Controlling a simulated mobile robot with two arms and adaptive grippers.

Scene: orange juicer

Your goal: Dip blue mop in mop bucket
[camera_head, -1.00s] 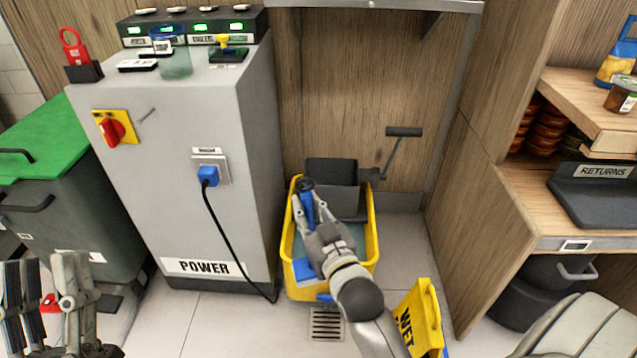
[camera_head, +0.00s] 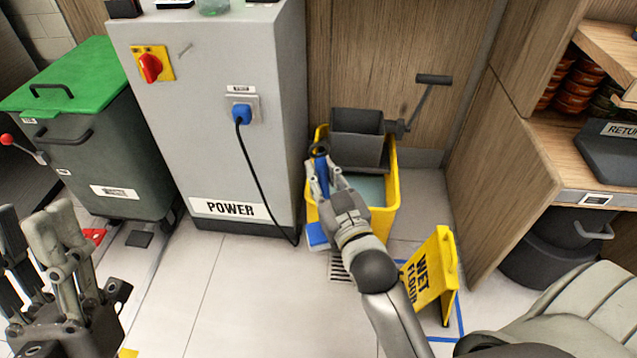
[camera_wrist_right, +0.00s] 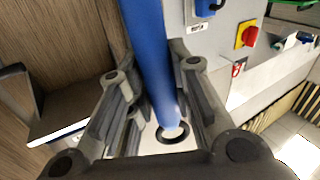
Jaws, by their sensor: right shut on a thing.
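The mop's blue handle (camera_head: 321,172) is in my right gripper (camera_head: 318,168), above the left side of the yellow mop bucket (camera_head: 389,205). In the right wrist view the handle (camera_wrist_right: 150,60) runs between the fingers, which are shut on it. A flat blue piece (camera_head: 317,236) shows at the bucket's front left corner; I cannot tell whether it is the mop head. My gripper and arm hide part of the bucket, and pale water (camera_head: 371,189) shows inside. My left gripper (camera_head: 28,225) is open and empty at the lower left.
A grey wringer (camera_head: 357,135) with a lever stands at the bucket's back. A grey power cabinet (camera_head: 215,90) is left of the bucket. A yellow wet floor sign (camera_head: 432,272) stands in front at the right. A green-lidded bin (camera_head: 75,85) is far left.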

